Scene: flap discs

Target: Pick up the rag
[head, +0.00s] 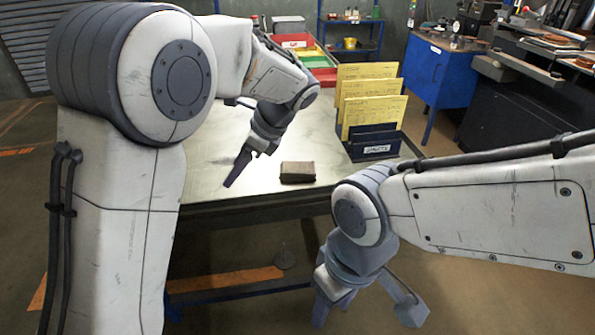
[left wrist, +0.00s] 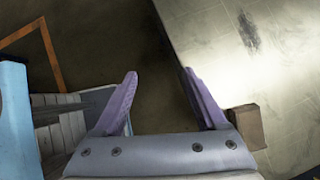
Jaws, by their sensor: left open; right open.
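The rag looks like a small brown folded block (head: 297,173), lying flat on the metal table (head: 330,152) near its front edge. It also shows in the left wrist view (left wrist: 249,127), just outside and right of the right-hand finger. My left gripper (head: 243,166) is open and empty, pointing down near the front edge, left of the rag and apart from it. One of its fingers is largely hidden in the head view; both show spread in the left wrist view (left wrist: 160,74). My right gripper (head: 366,311) is open and empty, below and in front of the table.
A dark blue rack (head: 372,151) with upright yellow cards stands on the table, right of and behind the rag. Coloured bins (head: 312,60) are at the table's far end. A blue cabinet (head: 437,72) stands beyond at right. The tabletop around the rag is mostly clear.

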